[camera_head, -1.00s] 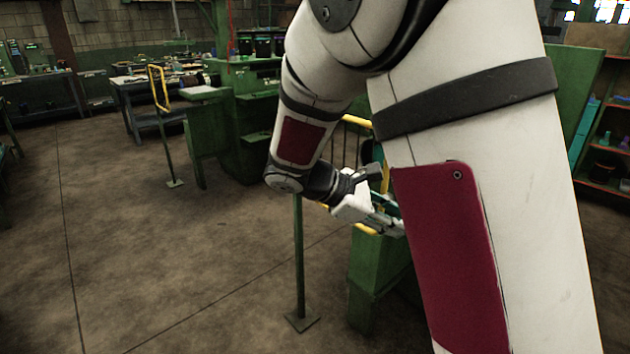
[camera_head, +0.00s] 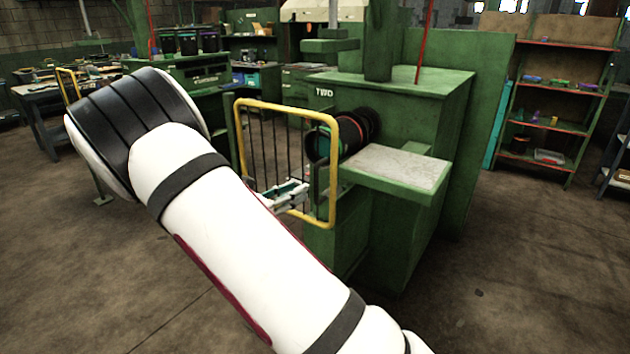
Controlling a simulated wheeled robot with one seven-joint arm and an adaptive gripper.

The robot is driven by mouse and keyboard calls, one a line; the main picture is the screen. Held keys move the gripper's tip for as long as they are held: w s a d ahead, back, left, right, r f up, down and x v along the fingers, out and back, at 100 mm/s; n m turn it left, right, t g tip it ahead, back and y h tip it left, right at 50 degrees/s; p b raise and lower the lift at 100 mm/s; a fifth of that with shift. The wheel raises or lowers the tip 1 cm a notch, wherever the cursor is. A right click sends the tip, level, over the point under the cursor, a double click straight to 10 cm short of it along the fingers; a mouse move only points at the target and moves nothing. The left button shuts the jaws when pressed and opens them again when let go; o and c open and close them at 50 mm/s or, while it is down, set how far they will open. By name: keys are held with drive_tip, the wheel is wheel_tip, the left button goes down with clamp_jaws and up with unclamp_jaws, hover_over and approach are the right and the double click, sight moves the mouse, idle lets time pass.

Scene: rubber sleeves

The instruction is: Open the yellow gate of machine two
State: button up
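The yellow gate (camera_head: 333,175) is a rounded yellow frame with thin dark vertical bars. It stands in front of the green machine (camera_head: 440,95) marked TWO, left of the machine's shelf. My gripper (camera_head: 292,196), white with teal parts, is at the lower part of the gate, near its bottom bar and right post. I cannot tell whether it touches the gate or whether its fingers are open or shut. My white arm covers the lower left of the view and hides the gripper's wrist.
A grey-topped shelf (camera_head: 395,168) sticks out from the machine, with a dark round cylinder (camera_head: 358,130) behind it. Another yellow gate (camera_head: 70,85) stands far left. A shelving rack (camera_head: 560,100) is at the right.

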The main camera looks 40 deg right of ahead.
sight(315, 181)
drive_tip(key=d, duration=0.5)
drive_tip(key=w+d, duration=0.1)
drive_tip(key=d, duration=0.2)
drive_tip(key=shift+w+d, duration=0.1)
drive_tip(key=shift+d, duration=0.1)
clamp_jaws()
